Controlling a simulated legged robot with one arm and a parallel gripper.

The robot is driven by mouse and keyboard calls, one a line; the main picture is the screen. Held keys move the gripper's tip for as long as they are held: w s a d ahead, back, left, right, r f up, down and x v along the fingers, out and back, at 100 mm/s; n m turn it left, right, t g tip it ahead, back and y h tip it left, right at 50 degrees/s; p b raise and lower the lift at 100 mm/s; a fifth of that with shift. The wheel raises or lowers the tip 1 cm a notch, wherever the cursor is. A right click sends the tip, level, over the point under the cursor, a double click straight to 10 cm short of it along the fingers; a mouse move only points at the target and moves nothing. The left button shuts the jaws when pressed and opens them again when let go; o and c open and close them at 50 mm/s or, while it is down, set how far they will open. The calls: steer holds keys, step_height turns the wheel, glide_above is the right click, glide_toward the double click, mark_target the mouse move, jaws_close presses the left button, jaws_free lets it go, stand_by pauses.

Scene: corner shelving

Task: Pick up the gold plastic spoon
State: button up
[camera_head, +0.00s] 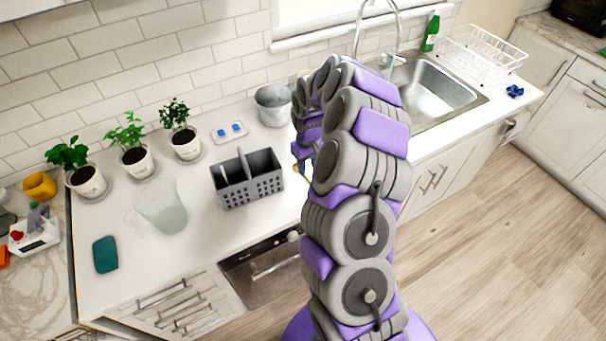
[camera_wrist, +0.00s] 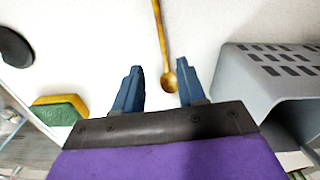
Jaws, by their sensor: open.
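The gold spoon (camera_wrist: 161,40) lies on the white counter in the wrist view, its handle running up to the top edge and its bowl toward my gripper. My gripper (camera_wrist: 160,80) is open, with its two blue fingers apart. The spoon's bowl appears between the fingertips, closer to the right one. I cannot tell the height of the fingers above the counter.
A grey cutlery caddy (camera_head: 248,186) stands close by; it also shows right of the fingers in the wrist view (camera_wrist: 245,85). A yellow-green sponge (camera_wrist: 60,108) lies to the left there. A metal pot (camera_head: 273,106), a clear pitcher (camera_head: 163,208) and potted plants (camera_head: 133,158) stand on the counter.

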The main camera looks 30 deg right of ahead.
mark_target(307, 177)
steer(key=f, duration=0.3)
steer(key=shift+s+a+f+b, duration=0.15)
steer(key=shift+a+f+b, duration=0.2)
steer(key=shift+a, duration=0.05)
steer(key=shift+f, duration=0.45)
steer(key=shift+d, duration=0.1)
steer(key=shift+r, duration=0.1)
jaws_close()
